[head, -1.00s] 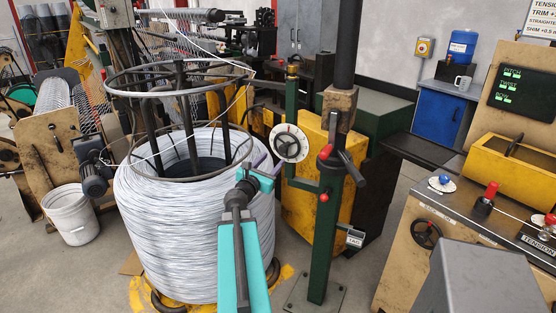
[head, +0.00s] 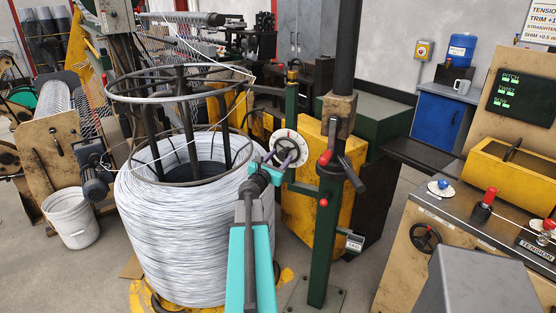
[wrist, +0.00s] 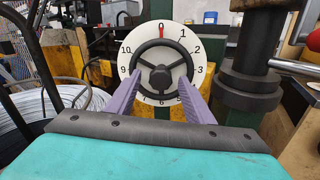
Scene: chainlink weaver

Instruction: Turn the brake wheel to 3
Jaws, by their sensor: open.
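The brake wheel (wrist: 159,65) is a black three-spoke handwheel in front of a white numbered dial (wrist: 190,41). A red mark (wrist: 161,30) shows at the 0 at the top of the dial, and the 3 is on the right side. In the head view the dial (head: 289,137) sits on a green post, partly covered by my gripper (head: 276,158). In the wrist view my gripper (wrist: 157,95) is open, with its two purple fingers on either side of the wheel's lower part. Whether the fingers touch the rim I cannot tell.
A large wire coil (head: 190,230) stands close to the left of my arm. A dark green post (head: 322,240) with red-knobbed levers (head: 325,158) stands close to the right. A yellow cabinet (head: 318,180) is behind the wheel.

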